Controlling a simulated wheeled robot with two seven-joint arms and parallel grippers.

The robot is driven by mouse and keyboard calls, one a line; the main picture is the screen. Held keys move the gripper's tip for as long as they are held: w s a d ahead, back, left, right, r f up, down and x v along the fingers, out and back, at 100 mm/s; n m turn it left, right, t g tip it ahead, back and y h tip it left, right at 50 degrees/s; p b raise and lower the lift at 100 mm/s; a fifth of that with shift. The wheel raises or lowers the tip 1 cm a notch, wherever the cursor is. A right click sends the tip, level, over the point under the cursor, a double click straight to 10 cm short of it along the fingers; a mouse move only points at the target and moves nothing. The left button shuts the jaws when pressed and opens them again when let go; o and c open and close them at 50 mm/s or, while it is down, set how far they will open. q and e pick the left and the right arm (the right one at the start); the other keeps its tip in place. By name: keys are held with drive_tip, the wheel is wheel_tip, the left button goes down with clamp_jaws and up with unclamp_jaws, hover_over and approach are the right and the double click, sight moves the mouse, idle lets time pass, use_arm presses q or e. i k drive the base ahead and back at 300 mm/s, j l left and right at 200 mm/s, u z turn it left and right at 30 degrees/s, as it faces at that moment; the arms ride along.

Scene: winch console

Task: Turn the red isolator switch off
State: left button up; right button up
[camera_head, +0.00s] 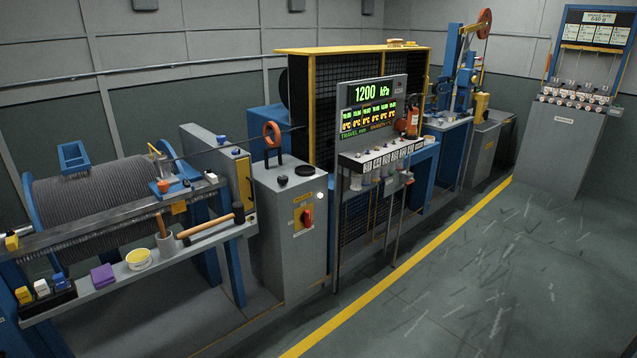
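The red isolator switch (307,217) is a small red handle on a yellow plate (303,213). The plate is on the front face of a grey cabinet (270,235) left of the middle of the head view. The handle looks roughly upright, perhaps slightly tilted. It is too small for me to read its marked position. Neither of my grippers is in view, and nothing covers the switch.
A cable drum (100,195) and a shelf with a mallet (238,212) stand left of the cabinet. A display console (370,110) reading 1200 kPa stands right of it. A yellow floor line (400,270) runs along the machines. The floor at right is open, with pale scraps.

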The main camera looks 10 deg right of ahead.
sight(305, 217)
drive_tip(key=i+l+z, duration=0.2)
drive_tip(key=i+z, duration=0.45)
drive_tip(key=z, duration=0.3)
drive_tip(key=i+z, duration=0.45)
drive_tip(key=i+l+u, duration=0.1)
drive_tip(key=i, duration=0.35)
drive_tip(key=i+l+u, duration=0.15)
drive_tip(key=i, duration=0.25)
